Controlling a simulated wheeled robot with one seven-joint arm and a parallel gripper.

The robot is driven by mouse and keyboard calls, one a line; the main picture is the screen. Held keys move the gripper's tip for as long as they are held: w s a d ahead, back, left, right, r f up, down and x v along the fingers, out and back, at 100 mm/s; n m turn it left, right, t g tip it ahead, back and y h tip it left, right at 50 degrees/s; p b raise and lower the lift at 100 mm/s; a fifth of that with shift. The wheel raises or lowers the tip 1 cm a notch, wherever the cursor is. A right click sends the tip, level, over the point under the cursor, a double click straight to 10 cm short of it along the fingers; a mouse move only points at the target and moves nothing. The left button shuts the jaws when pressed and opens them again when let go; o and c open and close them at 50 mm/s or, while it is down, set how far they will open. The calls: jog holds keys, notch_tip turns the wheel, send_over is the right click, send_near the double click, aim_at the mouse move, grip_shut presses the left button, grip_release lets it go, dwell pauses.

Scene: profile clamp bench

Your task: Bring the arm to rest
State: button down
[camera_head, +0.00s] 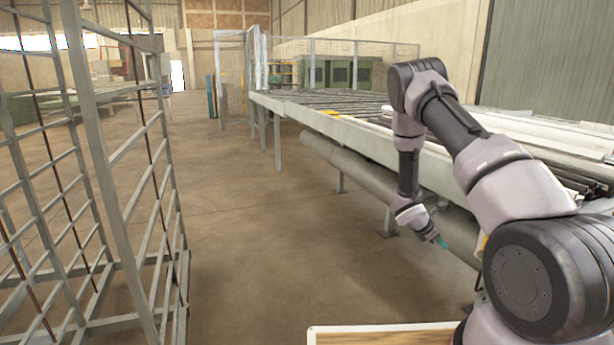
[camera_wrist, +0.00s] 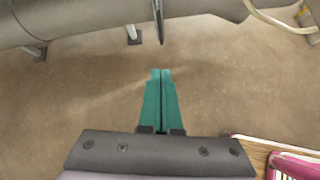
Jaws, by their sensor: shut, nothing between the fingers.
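My gripper (camera_head: 441,242) hangs from my bent arm at the right of the head view, over the bare floor in front of the roller bench. In the wrist view its two green fingers (camera_wrist: 161,76) lie together, shut with nothing between them. The fingertips point toward the floor and the underside of the bench and touch nothing that I can see.
The long roller bench (camera_head: 370,143) runs along the right, with pale profiles (camera_head: 550,128) on it and a thick pipe (camera_head: 352,170) below. A metal rack (camera_head: 130,300) stands at the left. A wooden board (camera_head: 385,337) lies at the bottom. The floor (camera_head: 240,220) between is clear.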

jog(key=s+a+r+m+y, duration=0.1)
jog(key=s+a+r+m, duration=0.2)
jog(key=r, duration=0.7)
jog(key=s+r+m+g+y, duration=0.1)
jog(key=s+r+m, duration=0.2)
jog(key=r+m, duration=0.45)
jog(key=s+a+r+m+y, duration=0.1)
jog(key=s+a+r+m, duration=0.1)
jog(key=r, duration=1)
jog(key=s+a+r+m+t+y, duration=0.2)
jog(key=s+a+r+m+y, duration=0.2)
jog(key=s+a+r, duration=0.4)
jog(key=s+a+r+m+t+y, duration=0.3)
jog(key=s+a+r+m, duration=0.4)
jog(key=s, duration=0.8)
notch_tip(320, 180, up, 3)
jog(key=shift+s+a+r+y, duration=0.15)
jog(key=shift+s+a+y, duration=0.2)
jog(key=shift+a+y, duration=0.2)
jog(key=shift+d, duration=0.1)
